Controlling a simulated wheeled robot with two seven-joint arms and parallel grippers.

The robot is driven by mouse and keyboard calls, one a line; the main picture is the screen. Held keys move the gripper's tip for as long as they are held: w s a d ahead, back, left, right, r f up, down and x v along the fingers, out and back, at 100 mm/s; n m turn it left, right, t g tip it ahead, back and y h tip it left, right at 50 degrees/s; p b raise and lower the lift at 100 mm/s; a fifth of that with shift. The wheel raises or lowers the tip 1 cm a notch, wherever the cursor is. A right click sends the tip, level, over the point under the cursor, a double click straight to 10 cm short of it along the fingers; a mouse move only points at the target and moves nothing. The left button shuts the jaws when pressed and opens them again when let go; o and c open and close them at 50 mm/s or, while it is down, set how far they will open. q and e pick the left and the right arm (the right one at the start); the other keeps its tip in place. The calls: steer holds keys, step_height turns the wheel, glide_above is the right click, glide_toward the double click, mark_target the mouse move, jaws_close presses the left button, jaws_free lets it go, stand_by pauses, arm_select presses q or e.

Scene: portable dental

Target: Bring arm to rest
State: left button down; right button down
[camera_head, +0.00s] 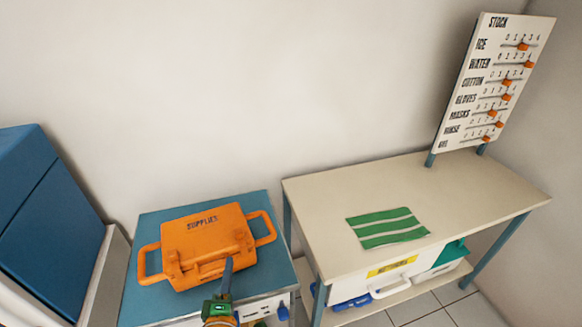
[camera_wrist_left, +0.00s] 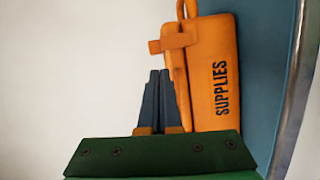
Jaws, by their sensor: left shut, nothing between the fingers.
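My left gripper (camera_head: 228,262) comes in from the bottom of the head view, in front of the orange supplies case. Its dark fingers are shut together with nothing between them. In the left wrist view the fingers (camera_wrist_left: 160,75) point up beside the case, close to its handle side; I cannot tell whether they touch it. The orange case (camera_head: 207,240), marked SUPPLIES, lies closed on a blue-topped cabinet (camera_head: 160,222). It also shows in the left wrist view (camera_wrist_left: 211,90). My right gripper is not in view.
A beige table (camera_head: 320,205) to the right bears a green-and-white striped cloth (camera_head: 387,228) and a STOCK slider board (camera_head: 490,80). Its lower shelf holds containers, including a white-handled one (camera_head: 394,284). A blue box (camera_head: 45,205) stands at the left. Most of the beige tabletop is clear.

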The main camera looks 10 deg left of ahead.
arm_select(q)
steer(key=s+d+f+m+g+h, duration=0.4)
steer(key=d+m+g+h, duration=0.2)
steer(key=m, duration=0.8)
steer(key=s+d+m+g, duration=0.2)
steer(key=s+m+g, duration=0.6)
steer(key=s, duration=0.5)
step_height(320, 180, down, 10)
steer(key=m, duration=0.1)
steer(key=s+a+f+g, duration=0.1)
steer(key=s+a+f, duration=0.1)
steer(key=s+f, duration=1.2)
step_height(320, 180, down, 2)
steer(key=shift+s+a+f+g+y, duration=0.1)
steer(key=shift+s+a+g+y, duration=0.2)
steer(key=shift+g, duration=0.1)
